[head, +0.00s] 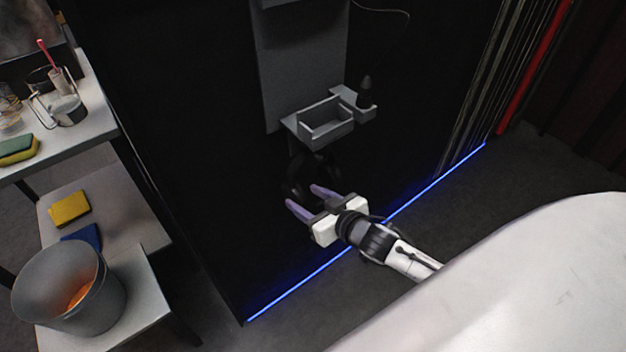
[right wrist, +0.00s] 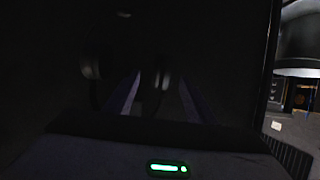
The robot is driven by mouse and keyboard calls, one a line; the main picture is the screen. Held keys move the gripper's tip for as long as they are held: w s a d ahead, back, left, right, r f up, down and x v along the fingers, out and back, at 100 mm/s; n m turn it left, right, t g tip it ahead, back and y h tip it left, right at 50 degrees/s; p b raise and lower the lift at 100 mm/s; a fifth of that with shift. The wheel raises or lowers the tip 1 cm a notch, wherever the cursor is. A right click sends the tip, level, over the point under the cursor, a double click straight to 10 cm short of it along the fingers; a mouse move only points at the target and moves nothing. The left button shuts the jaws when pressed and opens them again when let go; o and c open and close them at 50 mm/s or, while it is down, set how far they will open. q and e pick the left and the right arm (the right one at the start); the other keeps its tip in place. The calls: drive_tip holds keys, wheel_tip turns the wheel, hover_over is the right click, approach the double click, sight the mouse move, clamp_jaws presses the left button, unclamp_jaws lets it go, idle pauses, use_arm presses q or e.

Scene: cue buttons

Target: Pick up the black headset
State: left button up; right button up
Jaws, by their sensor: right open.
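The black headset (head: 297,182) hangs below the small grey tray against the dark panel in the head view, hard to make out against the black. In the right wrist view the headset (right wrist: 92,67) shows dimly, one ear cup at the left and another near the fingers. My right gripper (head: 311,199) is open, its two purple fingers pointing at the headset's lower part. In the right wrist view the right gripper (right wrist: 160,85) has its fingers apart near the right ear cup; I cannot tell whether they touch it. My left gripper is not in view.
A grey holder tray (head: 327,124) juts from the panel above the headset, with a dark corded item (head: 365,92) beside it. A shelf at the left holds a bucket (head: 68,292) and sponges (head: 69,208). A white surface (head: 540,275) fills the lower right.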

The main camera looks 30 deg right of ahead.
sight(294, 192)
drive_tip(key=x, duration=0.5)
drive_tip(key=shift+w+a, duration=0.2)
drive_tip(key=shift+w, duration=0.05)
drive_tip(key=shift+r, duration=0.1)
drive_tip(key=c, duration=1.3)
